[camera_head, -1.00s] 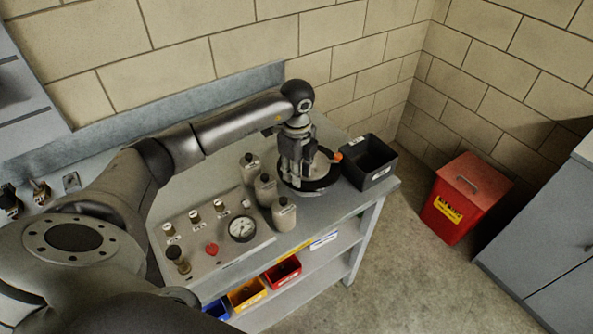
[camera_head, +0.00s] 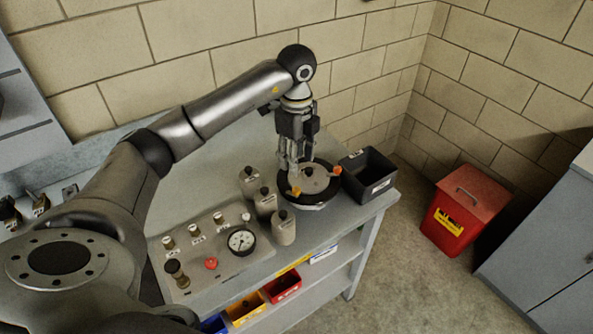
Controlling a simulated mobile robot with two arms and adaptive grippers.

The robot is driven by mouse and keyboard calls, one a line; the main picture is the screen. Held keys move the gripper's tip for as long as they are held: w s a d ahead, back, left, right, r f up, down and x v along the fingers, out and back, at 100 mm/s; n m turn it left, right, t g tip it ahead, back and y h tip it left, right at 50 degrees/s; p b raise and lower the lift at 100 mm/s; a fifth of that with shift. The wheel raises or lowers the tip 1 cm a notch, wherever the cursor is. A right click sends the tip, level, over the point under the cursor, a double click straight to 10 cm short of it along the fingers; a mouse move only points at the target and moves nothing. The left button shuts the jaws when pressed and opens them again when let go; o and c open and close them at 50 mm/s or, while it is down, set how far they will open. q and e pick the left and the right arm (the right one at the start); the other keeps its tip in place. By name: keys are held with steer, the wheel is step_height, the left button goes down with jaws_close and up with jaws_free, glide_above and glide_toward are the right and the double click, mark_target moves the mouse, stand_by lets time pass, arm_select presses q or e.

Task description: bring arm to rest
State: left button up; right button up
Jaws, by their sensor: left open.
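My left arm reaches in from the left over the workbench (camera_head: 335,222). My left gripper (camera_head: 290,180) points down and is open, above the left part of a round black-rimmed turntable (camera_head: 322,186). The turntable has a grey top and orange knobs, one at its left and one at its right. I see nothing held between the fingers. Whether the fingertips touch the turntable cannot be told. My right gripper is not in view.
Several grey bottles (camera_head: 284,228) stand left of the turntable. A panel with a gauge (camera_head: 241,241) lies in front. A black bin (camera_head: 368,172) stands to the right. Coloured bins (camera_head: 284,287) sit on the lower shelf. A red container (camera_head: 462,212) stands on the floor.

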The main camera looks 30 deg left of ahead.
arm_select(q)
steer(key=shift+r, duration=1)
